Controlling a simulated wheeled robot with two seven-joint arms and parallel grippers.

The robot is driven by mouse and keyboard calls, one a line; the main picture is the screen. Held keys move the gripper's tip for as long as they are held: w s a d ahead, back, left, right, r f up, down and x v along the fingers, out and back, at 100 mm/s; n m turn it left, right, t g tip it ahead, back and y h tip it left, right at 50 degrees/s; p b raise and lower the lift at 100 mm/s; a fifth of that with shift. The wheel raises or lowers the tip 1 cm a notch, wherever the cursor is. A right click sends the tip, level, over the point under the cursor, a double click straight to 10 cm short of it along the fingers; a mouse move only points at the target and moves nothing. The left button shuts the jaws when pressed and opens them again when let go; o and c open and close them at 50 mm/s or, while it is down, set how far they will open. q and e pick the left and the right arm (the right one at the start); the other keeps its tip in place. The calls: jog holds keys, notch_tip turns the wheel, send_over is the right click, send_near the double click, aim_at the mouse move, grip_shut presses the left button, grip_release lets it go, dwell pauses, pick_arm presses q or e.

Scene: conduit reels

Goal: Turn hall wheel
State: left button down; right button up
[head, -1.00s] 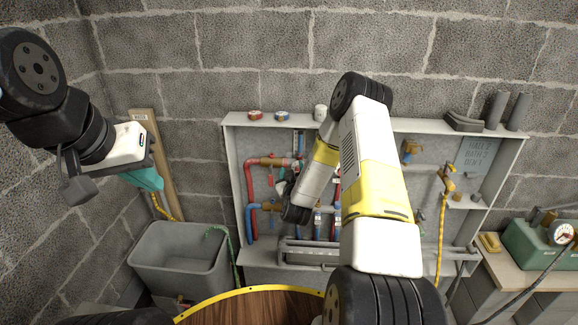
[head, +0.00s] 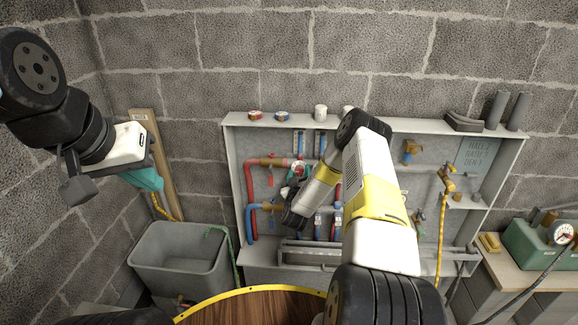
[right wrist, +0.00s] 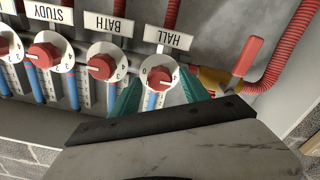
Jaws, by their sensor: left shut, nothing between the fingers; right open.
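The hall wheel (right wrist: 160,75), a red knob on a white numbered dial, sits below the upside-down HALL label (right wrist: 168,38) in the right wrist view. My right gripper (right wrist: 158,86) is open, with one teal finger on each side of this wheel. I cannot tell whether the fingers touch it. In the head view, my right forearm and wrist cover much of the manifold. My left gripper (head: 146,179) is shut and empty, raised at the left, well away from the board.
Beside the hall wheel are the bath wheel (right wrist: 103,66) and study wheel (right wrist: 46,52). A red-handled valve (right wrist: 243,62) and red corrugated pipe (right wrist: 292,50) are on the other side. A grey tub (head: 180,250) stands below left; a green pump box (head: 535,243) is at right.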

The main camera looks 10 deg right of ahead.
grip_shut()
